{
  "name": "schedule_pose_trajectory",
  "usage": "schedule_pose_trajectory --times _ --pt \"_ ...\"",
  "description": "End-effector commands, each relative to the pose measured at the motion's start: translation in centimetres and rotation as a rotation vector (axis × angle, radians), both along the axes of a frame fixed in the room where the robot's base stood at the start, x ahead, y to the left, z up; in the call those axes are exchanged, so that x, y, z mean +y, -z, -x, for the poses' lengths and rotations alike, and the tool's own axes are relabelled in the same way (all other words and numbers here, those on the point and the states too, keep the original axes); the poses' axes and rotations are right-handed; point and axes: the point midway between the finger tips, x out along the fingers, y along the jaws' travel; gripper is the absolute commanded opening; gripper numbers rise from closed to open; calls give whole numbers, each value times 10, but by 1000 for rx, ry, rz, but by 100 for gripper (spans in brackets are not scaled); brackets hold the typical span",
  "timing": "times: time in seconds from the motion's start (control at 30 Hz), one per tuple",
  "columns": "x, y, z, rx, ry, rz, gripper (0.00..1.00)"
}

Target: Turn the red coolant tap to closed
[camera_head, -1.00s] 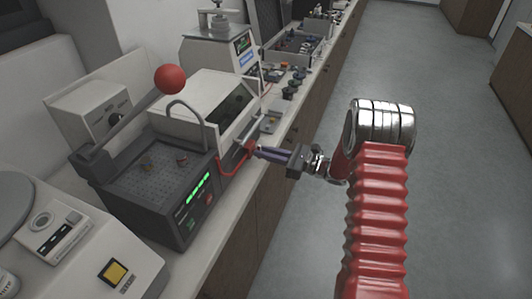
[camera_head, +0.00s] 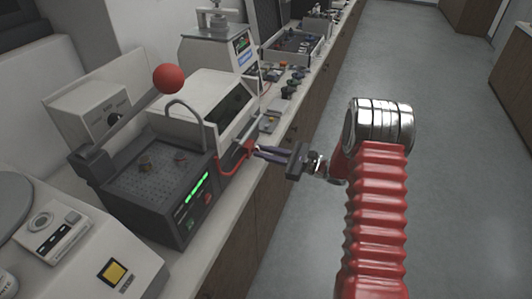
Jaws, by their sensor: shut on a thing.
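The red coolant tap (camera_head: 236,158) shows as a small red part on the right side of the dark press unit, by the bench's front edge. My gripper (camera_head: 256,151) reaches in from the right, with its fingertips at the red part. It is shut on the tap. The fingertips hide part of the tap, and its exact angle is too small to read.
The dark press unit (camera_head: 178,215) has green displays and a lever with a red ball (camera_head: 168,78). A white box-shaped machine (camera_head: 205,95) stands behind it. A white device with a yellow button (camera_head: 117,270) is at the lower left. The floor (camera_head: 455,130) on the right is clear.

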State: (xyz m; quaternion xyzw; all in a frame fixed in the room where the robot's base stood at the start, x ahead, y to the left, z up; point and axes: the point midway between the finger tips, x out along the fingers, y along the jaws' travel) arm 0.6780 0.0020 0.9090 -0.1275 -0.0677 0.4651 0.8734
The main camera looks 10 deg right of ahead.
Motion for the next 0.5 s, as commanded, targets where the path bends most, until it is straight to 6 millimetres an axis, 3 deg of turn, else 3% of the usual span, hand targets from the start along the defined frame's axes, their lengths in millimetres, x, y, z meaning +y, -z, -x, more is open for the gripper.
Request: schedule_pose_trajectory --times 0.5 --pt "7 2 4 -331 -14 219 0"
